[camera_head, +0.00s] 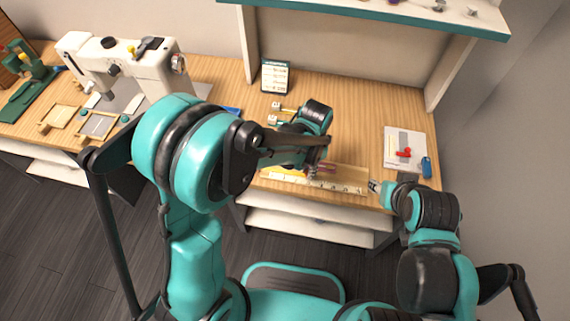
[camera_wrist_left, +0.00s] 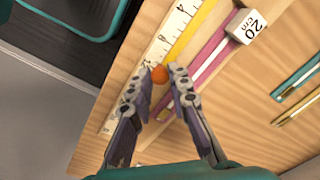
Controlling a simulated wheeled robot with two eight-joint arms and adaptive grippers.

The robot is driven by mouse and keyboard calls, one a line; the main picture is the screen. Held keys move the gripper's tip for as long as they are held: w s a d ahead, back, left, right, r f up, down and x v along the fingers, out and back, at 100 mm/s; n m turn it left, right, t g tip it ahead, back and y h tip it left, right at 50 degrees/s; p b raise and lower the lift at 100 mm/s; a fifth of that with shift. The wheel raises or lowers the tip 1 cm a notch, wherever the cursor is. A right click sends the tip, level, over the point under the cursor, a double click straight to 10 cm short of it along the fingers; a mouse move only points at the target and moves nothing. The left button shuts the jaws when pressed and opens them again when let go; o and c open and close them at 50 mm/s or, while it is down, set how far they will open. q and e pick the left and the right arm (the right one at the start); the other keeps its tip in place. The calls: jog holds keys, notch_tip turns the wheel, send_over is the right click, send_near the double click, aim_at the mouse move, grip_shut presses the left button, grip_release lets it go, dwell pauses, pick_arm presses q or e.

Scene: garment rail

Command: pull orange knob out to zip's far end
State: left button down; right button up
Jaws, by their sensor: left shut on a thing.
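The orange knob (camera_wrist_left: 160,74) sits between the fingertips of my left gripper (camera_wrist_left: 162,75) in the left wrist view, and the fingers are shut on it. A yellow strip (camera_wrist_left: 190,30) runs up and right from the knob, and a pink strip (camera_wrist_left: 212,58) lies alongside it; I cannot tell exactly how they join the knob. In the head view my left gripper (camera_head: 313,172) is over the strips near the table's front edge, and the knob is hidden. My right gripper (camera_head: 376,187) is at the table's front edge; its finger opening is too small to tell.
A white ruler (camera_wrist_left: 167,35) lies beside the yellow strip. A white "20 cm" cube (camera_wrist_left: 247,27) stands at the pink strip. A sewing machine (camera_head: 130,65) stands at the left. A white board (camera_head: 404,140) with red and blue items lies at the right. Wood between is mostly clear.

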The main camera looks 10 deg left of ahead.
pick_arm(q)
jog(key=d, duration=0.7)
jog(key=shift+s+d, duration=0.15)
jog(key=shift+d, duration=0.15)
jog(key=c, duration=1.4)
grip_release()
notch_tip(320, 180, up, 12)
